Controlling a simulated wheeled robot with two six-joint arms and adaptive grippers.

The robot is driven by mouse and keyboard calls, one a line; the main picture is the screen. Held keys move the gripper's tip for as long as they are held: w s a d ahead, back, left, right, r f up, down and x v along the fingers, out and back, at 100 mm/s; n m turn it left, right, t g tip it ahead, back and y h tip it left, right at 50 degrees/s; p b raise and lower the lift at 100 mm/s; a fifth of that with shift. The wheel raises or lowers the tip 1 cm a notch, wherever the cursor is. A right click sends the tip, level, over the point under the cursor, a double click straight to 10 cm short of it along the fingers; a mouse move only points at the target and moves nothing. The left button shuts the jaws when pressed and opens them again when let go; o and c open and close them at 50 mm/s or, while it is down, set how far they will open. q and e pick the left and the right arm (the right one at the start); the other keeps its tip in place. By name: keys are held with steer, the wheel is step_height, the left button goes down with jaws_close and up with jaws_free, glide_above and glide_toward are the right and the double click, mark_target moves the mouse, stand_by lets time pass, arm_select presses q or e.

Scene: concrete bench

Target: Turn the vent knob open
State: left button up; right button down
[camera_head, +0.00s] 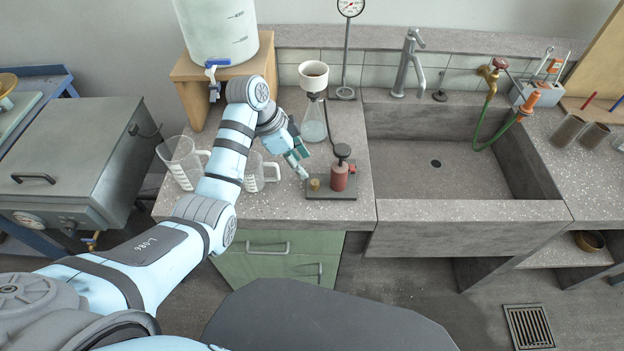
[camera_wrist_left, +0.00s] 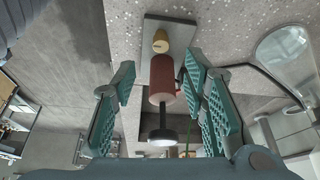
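A small pump stands on a dark base plate (camera_head: 322,194) near the bench's front edge, left of the sink. It has a red cylinder (camera_head: 339,178) with a black top handle (camera_head: 342,150). A small brass knob (camera_head: 315,184), likely the vent knob, sits on the plate left of the cylinder. In the left wrist view the brass knob (camera_wrist_left: 160,42) shows a dark mark on its face, beyond the red cylinder (camera_wrist_left: 162,76). My left gripper (camera_head: 298,164) is open and empty, above and left of the pump. Its teal fingers (camera_wrist_left: 158,75) appear either side of the cylinder. My right gripper is out of view.
A flask with a funnel (camera_head: 313,120) stands behind. The sink (camera_head: 470,210) is to the right.

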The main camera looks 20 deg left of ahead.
mark_target(314, 182)
arm_select(q)
steer(key=b+x, duration=0.1)
steer(key=x, duration=0.7)
steer(key=shift+w+f+b, duration=0.1)
steer(key=shift+f+b, duration=0.15)
steer(key=shift+b, duration=0.05)
steer(key=shift+c, duration=0.2)
jaws_close()
